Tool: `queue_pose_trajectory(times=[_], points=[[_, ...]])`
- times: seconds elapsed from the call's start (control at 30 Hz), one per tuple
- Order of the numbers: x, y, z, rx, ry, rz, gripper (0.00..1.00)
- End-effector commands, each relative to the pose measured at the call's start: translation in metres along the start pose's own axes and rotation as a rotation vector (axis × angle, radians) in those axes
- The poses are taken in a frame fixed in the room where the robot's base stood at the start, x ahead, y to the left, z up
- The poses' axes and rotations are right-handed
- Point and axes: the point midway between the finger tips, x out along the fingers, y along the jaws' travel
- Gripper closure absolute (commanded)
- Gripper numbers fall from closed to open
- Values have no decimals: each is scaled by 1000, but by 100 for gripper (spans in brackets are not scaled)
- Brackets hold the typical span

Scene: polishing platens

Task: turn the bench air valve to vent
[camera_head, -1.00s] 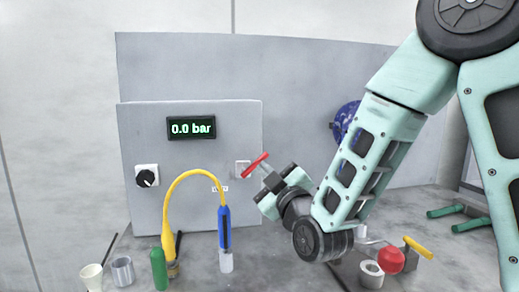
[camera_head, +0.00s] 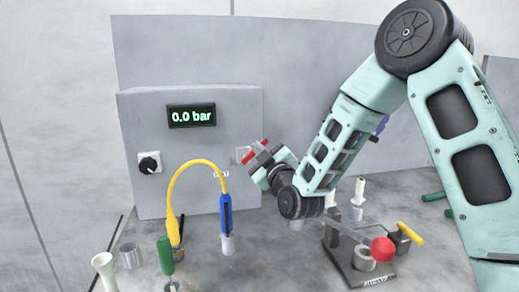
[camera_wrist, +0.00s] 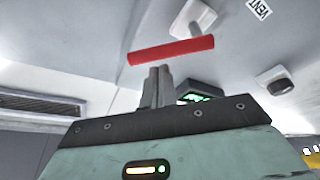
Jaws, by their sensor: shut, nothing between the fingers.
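The bench air valve has a red bar handle (camera_head: 254,151) on a pale mount at the right of the grey panel (camera_head: 215,105). The bar slants up to the right in the head view. In the wrist view the red handle (camera_wrist: 171,50) lies across, just beyond my fingertips, with its pale mount (camera_wrist: 194,18) behind. A VENT label (camera_wrist: 259,9) is at the upper right there. My gripper (camera_wrist: 157,72) is shut and empty, its tips close to the bar; I cannot tell if they touch. In the head view my gripper (camera_head: 262,158) partly covers the valve. The display (camera_head: 192,116) reads 0.0 bar.
A black knob (camera_head: 149,163) is on the panel's left. A green-handled tool (camera_head: 166,255), cups and a red-ball lever fixture (camera_head: 382,249) stand on the bench.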

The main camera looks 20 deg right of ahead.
Motion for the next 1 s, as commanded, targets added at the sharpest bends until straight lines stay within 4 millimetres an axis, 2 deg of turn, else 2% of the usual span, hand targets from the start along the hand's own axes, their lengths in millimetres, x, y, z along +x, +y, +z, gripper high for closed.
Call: queue_pose_trajectory(times=[1.0], points=[[-3, 0, 8, 127, 0, 46, 100]])
